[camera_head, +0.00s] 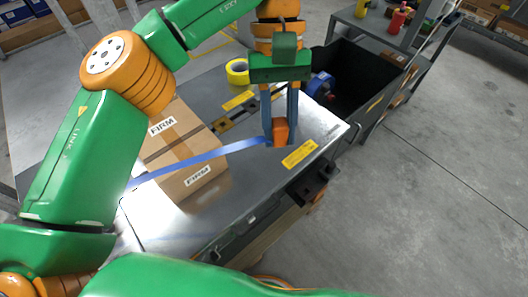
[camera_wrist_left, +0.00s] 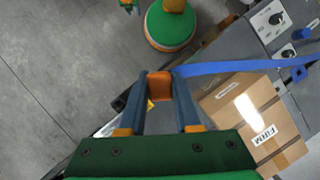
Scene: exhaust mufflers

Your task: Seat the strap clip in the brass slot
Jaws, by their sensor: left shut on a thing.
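My left gripper (camera_head: 280,138) points down over the right part of the grey table and is shut on the orange strap clip (camera_head: 281,130). In the left wrist view the clip (camera_wrist_left: 160,87) sits between the fingertips. A blue strap (camera_head: 205,158) runs from the clip leftward across the cardboard box (camera_head: 188,145). The strap also shows in the left wrist view (camera_wrist_left: 230,67). A small brownish, brass-like piece (camera_head: 222,126) lies on the table behind the box; I cannot tell for sure that it is the slot.
A yellow tape roll (camera_head: 237,71) stands at the table's back. A black bin (camera_head: 362,78) with a blue roll (camera_head: 320,86) adjoins the back right. A black bracket (camera_head: 314,184) juts from the right edge. A yellow label (camera_head: 299,154) lies near the clip.

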